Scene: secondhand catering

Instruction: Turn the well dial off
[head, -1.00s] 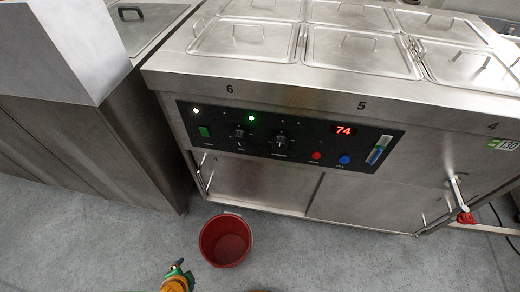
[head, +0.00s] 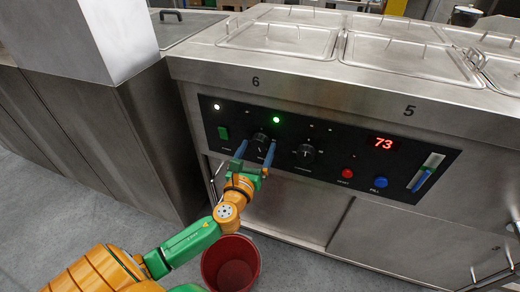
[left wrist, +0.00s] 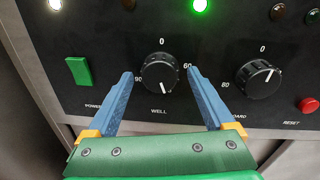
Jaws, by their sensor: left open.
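The well dial (left wrist: 160,73) is a round black knob on the black control panel, labelled WELL, with a 0 printed above it. Its white pointer line points down, away from the 0. My left gripper (left wrist: 158,74) is open, with one blue finger on each side of the dial. Whether the fingers touch the knob I cannot tell. In the head view the well dial (head: 260,139) shows just behind the fingers of my left gripper (head: 255,151). My right gripper is in neither view.
A second black dial (left wrist: 258,79) sits close to the right finger. A green power switch (left wrist: 78,71) is at the left. The red button (head: 347,173), blue button (head: 380,182) and red display (head: 383,143) reading 73 are further right. A red bucket (head: 231,263) stands on the floor below.

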